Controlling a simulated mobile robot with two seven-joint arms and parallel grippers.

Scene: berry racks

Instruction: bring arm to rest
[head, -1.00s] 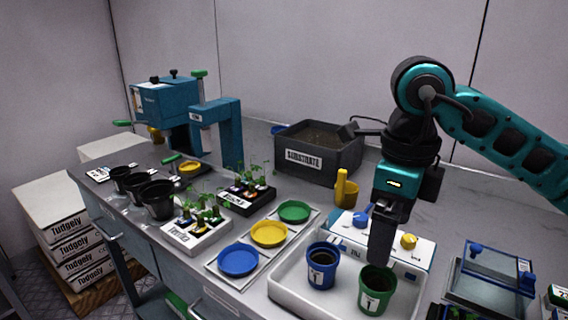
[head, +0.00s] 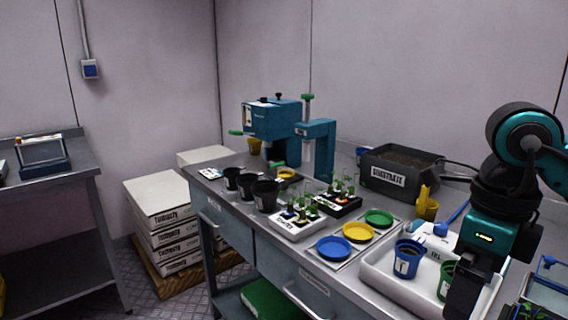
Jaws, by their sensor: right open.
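My right gripper (head: 462,298) hangs pointing down at the right of the head view, over the right part of the white tray (head: 378,284). Its fingers show side-on and nothing is seen held in them. A green pot (head: 444,282) stands in the tray, partly hidden behind the gripper. A blue pot (head: 407,260) with a white label stands in the tray to the left of it. My left gripper is not in view.
Blue, yellow and green saucers (head: 333,248) lie left of the tray. Seedling racks (head: 297,228), black pots (head: 265,194) and a substrate bin (head: 402,170) stand further back. A second table (head: 50,187) is at far left.

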